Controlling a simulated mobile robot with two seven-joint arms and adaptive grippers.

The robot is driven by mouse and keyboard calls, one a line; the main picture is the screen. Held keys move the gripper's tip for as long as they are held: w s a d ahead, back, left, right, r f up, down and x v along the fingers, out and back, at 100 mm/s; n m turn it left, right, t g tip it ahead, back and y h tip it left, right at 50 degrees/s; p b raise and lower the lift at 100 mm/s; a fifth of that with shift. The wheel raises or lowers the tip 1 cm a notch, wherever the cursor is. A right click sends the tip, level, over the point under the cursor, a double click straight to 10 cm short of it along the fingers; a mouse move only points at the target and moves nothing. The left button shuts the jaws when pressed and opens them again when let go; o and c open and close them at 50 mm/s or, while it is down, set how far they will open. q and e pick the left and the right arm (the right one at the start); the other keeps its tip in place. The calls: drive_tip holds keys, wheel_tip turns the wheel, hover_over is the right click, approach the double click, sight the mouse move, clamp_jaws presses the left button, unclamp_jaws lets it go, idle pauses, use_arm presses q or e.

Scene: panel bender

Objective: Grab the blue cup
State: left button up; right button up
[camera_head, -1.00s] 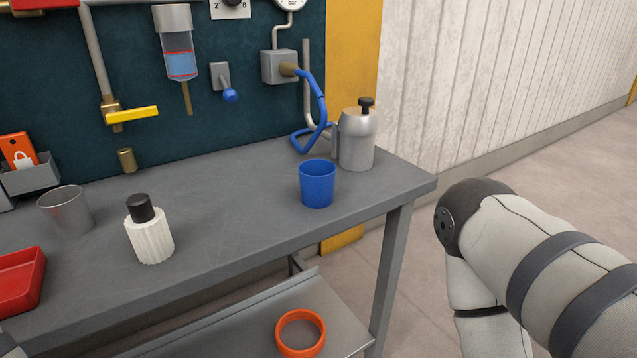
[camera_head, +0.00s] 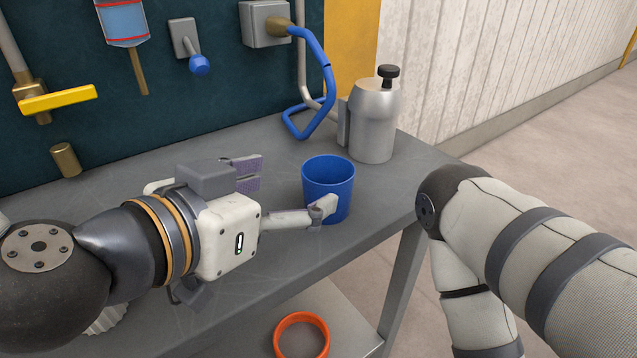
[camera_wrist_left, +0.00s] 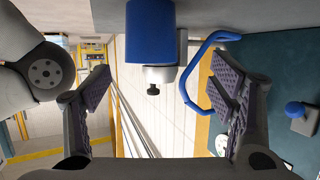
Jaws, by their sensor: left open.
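The blue cup (camera_head: 328,180) stands upright near the right end of the grey workbench. My left gripper (camera_head: 285,192) is open and has come in from the left, just short of the cup. Its near finger covers part of the cup's lower front; its far finger is left of the cup. I cannot tell whether the near finger touches it. In the left wrist view the cup (camera_wrist_left: 150,30) appears at the top, ahead of and between the spread fingers of the gripper (camera_wrist_left: 163,85). My right gripper is out of view; only its arm shows.
A metal canister (camera_head: 373,125) with a black knob stands just behind and right of the cup. A blue hose (camera_head: 320,70) hangs behind it. An orange ring (camera_head: 301,335) lies on the lower shelf. The bench (camera_head: 385,190) ends right of the cup.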

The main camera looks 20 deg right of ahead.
sight(338, 177)
use_arm(q)
drive_tip(key=x, duration=0.5)
drive_tip(key=s+b+x, duration=0.1)
drive_tip(key=x, duration=0.2)
drive_tip(key=shift+w+d+f, duration=0.25)
drive_tip(key=shift+d+f, duration=0.05)
drive_tip(key=shift+d, duration=0.25)
drive_tip(key=shift+r, duration=0.1)
drive_tip(key=shift+c, duration=0.2)
drive_tip(key=c, duration=1.2)
